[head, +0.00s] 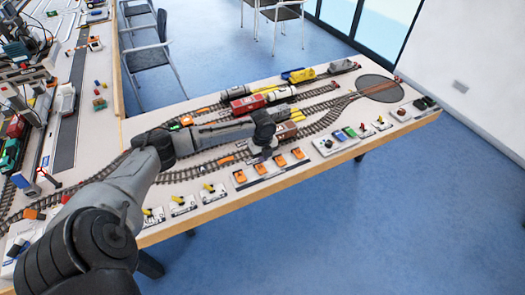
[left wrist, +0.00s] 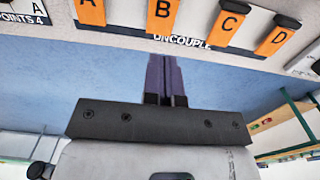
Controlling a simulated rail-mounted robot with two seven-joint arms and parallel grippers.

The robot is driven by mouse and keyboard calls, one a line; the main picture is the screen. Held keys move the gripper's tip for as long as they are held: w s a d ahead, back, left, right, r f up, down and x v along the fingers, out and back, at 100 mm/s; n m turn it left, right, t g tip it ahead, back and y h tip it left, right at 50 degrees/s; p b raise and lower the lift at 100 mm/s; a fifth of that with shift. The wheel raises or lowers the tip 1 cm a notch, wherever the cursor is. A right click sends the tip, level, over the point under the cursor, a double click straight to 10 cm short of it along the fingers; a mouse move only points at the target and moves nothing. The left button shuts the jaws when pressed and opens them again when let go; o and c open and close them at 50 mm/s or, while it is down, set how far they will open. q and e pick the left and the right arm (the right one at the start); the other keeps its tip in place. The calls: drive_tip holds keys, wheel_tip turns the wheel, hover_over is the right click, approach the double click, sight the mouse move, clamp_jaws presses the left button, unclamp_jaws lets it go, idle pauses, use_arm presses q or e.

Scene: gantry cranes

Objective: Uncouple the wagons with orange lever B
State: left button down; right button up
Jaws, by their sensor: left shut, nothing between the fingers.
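A row of orange levers stands on a white panel near the table's front edge. In the left wrist view they are lettered A to D, above the word UNCOUPLE. Orange lever B (left wrist: 163,14) is second from the left; it also shows in the head view (head: 260,169). My left gripper (left wrist: 164,60) is shut and empty, its purple fingers pointing towards lever B with their tips just below it in the picture. I cannot tell whether they touch. In the head view the fingers are mostly hidden by my left arm. A red wagon (head: 247,104) and a brown wagon (head: 286,130) stand on the tracks. My right gripper is out of view.
Lever A (left wrist: 89,12) and lever C (left wrist: 229,22) flank lever B closely, with lever D (left wrist: 277,38) beyond. Yellow levers (head: 180,200) stand on white panels to the left. A turntable (head: 380,88) lies at the table's far right end.

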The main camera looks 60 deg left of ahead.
sight(262, 171)
use_arm(q)
wheel_tip(262, 171, down, 6)
drive_tip(key=shift+f+b, duration=0.1)
drive_tip(key=shift+b, duration=0.5)
drive_tip(key=shift+f, duration=0.4)
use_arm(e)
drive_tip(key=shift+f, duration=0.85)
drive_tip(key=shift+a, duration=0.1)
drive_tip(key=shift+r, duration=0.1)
